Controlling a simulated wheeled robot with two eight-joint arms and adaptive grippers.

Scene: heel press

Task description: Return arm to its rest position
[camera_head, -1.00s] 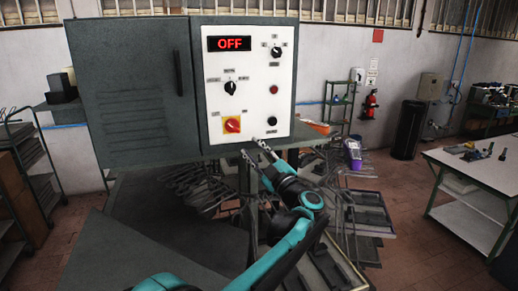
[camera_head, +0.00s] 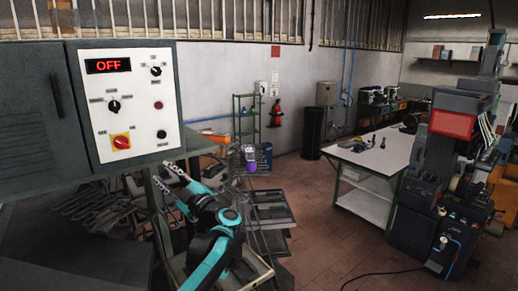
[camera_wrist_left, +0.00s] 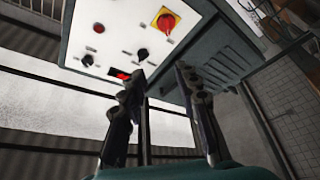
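My left arm with its teal links reaches up in the head view, and its gripper (camera_head: 169,178) is just below and right of the white control panel (camera_head: 126,112). In the left wrist view the two fingers of my left gripper (camera_wrist_left: 160,85) stand apart with nothing between them. The panel's display (camera_head: 108,65) reads OFF. A red knob on a yellow plate (camera_head: 121,142) sits at the panel's lower left; it also shows in the left wrist view (camera_wrist_left: 166,21). The gripper does not touch the panel as far as I can see. My right gripper is not in view.
A grey cabinet (camera_head: 28,120) adjoins the panel on the left. A black bin (camera_head: 312,133) and a fire extinguisher (camera_head: 275,114) are at the back. Brick floor between is open.

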